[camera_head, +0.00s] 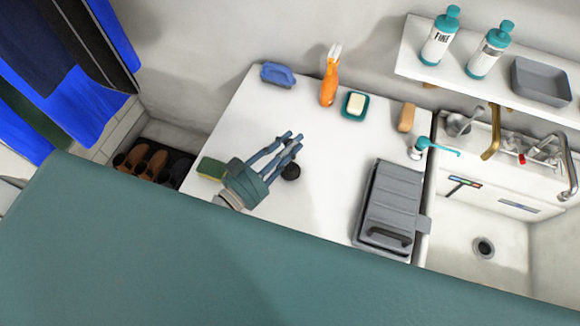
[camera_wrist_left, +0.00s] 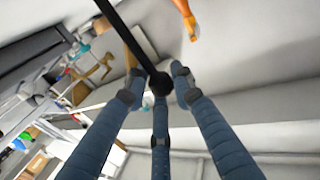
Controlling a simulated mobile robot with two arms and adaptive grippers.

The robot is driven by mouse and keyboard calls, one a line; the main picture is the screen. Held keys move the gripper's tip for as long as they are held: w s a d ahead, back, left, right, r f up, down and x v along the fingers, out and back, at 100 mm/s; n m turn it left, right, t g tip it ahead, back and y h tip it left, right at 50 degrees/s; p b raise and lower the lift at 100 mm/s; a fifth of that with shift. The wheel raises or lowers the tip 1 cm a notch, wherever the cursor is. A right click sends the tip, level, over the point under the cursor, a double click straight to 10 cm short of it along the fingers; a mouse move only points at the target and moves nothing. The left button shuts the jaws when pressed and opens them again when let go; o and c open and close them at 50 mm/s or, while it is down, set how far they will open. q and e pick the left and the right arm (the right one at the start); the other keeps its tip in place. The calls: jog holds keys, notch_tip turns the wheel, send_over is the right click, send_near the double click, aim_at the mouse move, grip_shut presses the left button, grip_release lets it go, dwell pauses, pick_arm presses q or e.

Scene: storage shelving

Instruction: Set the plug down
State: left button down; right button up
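The black plug (camera_head: 291,171) shows as a small round dark piece over the white counter, just right of my left gripper's lower finger. My left gripper (camera_head: 293,142) has three blue fingers pointing up and right in the head view. In the left wrist view, a black rod with a round knob (camera_wrist_left: 160,84) runs between the fingertips of my left gripper (camera_wrist_left: 157,82). Whether the fingers press on the knob is not clear. Whether the plug's base touches the counter is also not clear. My right gripper is not in view.
On the white counter (camera_head: 240,121) are a green sponge (camera_head: 211,168), blue brush (camera_head: 278,75), orange bottle (camera_head: 329,85), soap dish (camera_head: 355,105) and grey rack (camera_head: 390,200). The sink (camera_head: 470,218) lies right.

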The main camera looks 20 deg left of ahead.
pick_arm(q)
jog(key=shift+r, duration=0.25)
